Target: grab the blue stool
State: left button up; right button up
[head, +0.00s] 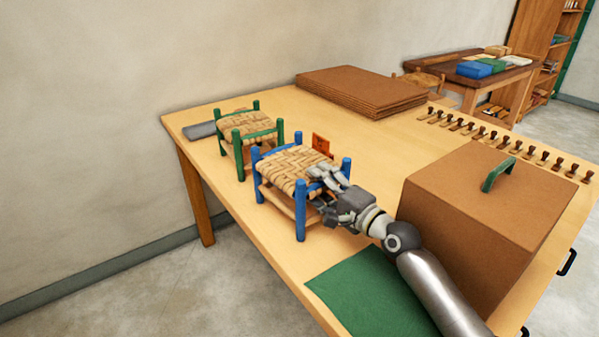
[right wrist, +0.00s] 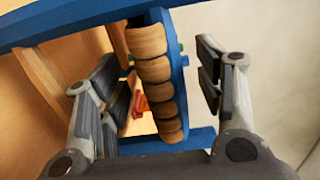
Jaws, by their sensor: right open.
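The blue stool (head: 294,163) has a blue frame and a woven bark seat and stands upright near the table's left edge. My right gripper (head: 325,187) is at the stool's near right side, its fingers beside the blue corner post. In the right wrist view the fingers (right wrist: 165,90) are apart, with the wrapped seat edge (right wrist: 155,75) and blue rails between them. Whether a finger touches the stool cannot be told. My left gripper is not in view.
A green stool (head: 250,128) stands just behind the blue one. An orange card (head: 321,145) is beside it. A brown box (head: 478,205) with a green handle and a green mat (head: 362,295) lie to the right. Brown sheets (head: 361,90) are stacked at the back.

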aim_at(305, 173)
jog(key=shift+x, duration=2.65)
jog(key=shift+s+a, duration=0.15)
jog(key=c, duration=1.3)
jog(key=shift+r, duration=0.15)
grip_shut()
jog(key=shift+r+p, duration=0.2)
jog(key=shift+p, duration=0.1)
